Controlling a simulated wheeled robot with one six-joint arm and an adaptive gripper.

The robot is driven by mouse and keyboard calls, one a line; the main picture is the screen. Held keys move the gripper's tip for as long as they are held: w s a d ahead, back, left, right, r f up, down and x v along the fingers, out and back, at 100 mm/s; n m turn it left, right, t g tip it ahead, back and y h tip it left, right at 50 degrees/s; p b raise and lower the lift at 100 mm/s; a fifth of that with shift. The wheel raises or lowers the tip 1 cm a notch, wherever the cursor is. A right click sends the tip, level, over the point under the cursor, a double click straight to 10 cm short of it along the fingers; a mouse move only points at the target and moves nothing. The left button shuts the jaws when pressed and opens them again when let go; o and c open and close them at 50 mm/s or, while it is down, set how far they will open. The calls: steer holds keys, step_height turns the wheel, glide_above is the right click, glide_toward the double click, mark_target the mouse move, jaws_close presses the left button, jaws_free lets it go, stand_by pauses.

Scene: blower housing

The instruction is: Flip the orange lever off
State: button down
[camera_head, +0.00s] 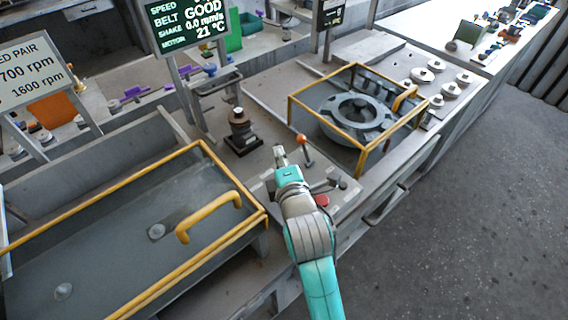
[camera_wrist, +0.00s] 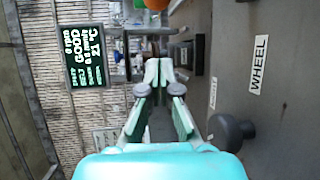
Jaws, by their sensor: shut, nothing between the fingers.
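The orange lever (camera_head: 301,140) stands on the control panel in the head view, a round orange knob on a thin stem, leaning slightly left. In the wrist view its orange knob (camera_wrist: 156,4) shows at the top edge, partly cut off, beyond the fingertips. My gripper (camera_head: 279,151) is just left of the lever in the head view and looks apart from it. In the wrist view my gripper (camera_wrist: 158,72) has its fingertips close together and nothing held. The lever's base is partly hard to make out.
A red button (camera_head: 322,201) and a dark knob (camera_head: 342,184) sit on the panel beside my arm. A yellow-framed guard (camera_head: 356,65) over a round housing stands right; another yellow-framed cover (camera_head: 160,280) lies left. A dark post (camera_head: 240,130) stands behind. A WHEEL label (camera_wrist: 259,64) marks the panel.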

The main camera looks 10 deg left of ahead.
mark_target(305, 150)
steer(key=w, duration=0.4)
steer(key=shift+d+f, duration=0.15)
steer(key=shift+d, duration=0.2)
steer(key=shift+w+d, duration=0.1)
steer(key=shift+d, duration=0.65)
